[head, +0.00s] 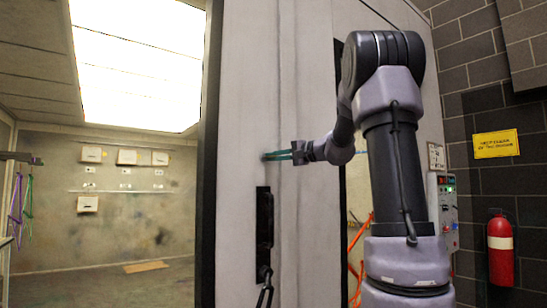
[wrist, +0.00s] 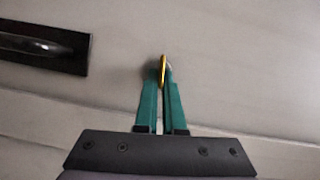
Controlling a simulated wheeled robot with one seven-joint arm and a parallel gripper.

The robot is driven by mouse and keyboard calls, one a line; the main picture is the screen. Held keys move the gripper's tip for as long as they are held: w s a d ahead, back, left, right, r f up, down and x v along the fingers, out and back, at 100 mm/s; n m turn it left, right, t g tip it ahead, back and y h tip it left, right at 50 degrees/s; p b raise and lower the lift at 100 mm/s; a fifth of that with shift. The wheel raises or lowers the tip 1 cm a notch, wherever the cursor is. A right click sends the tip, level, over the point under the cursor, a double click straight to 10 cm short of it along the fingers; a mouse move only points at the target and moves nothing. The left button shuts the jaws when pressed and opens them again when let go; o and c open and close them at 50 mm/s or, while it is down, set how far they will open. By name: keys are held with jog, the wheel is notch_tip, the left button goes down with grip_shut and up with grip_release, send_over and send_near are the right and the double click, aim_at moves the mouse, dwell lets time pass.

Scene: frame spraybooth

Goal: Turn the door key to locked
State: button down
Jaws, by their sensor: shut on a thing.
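My gripper (head: 282,155) reaches the pale door panel (head: 300,90) from the right, its green fingers pointing at the panel. In the wrist view my gripper (wrist: 161,88) is shut on a small yellow key (wrist: 163,66) at the fingertips. The key shows as a thin upright sliver, edge-on, in front of a round grey lock (wrist: 152,71) that the fingers partly hide. In the head view the key and lock are too small to make out. Whether the key stands at locked or unlocked cannot be told.
A black handle plate (head: 264,230) is on the door below my gripper; it also shows in the wrist view (wrist: 45,47). Left is the lit booth interior (head: 100,230). A control panel (head: 447,210) and red extinguisher (head: 500,250) are at the right. Orange hoses (head: 357,245) hang behind my arm.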

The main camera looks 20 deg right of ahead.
jog(key=shift+f+m, duration=0.15)
jog(key=shift+m, duration=0.35)
dwell(0.3)
jog(key=c, duration=1)
grip_release()
jog(key=v, duration=1)
jog(key=shift+s+d+f, duration=0.25)
jog(key=shift+s+d, duration=0.05)
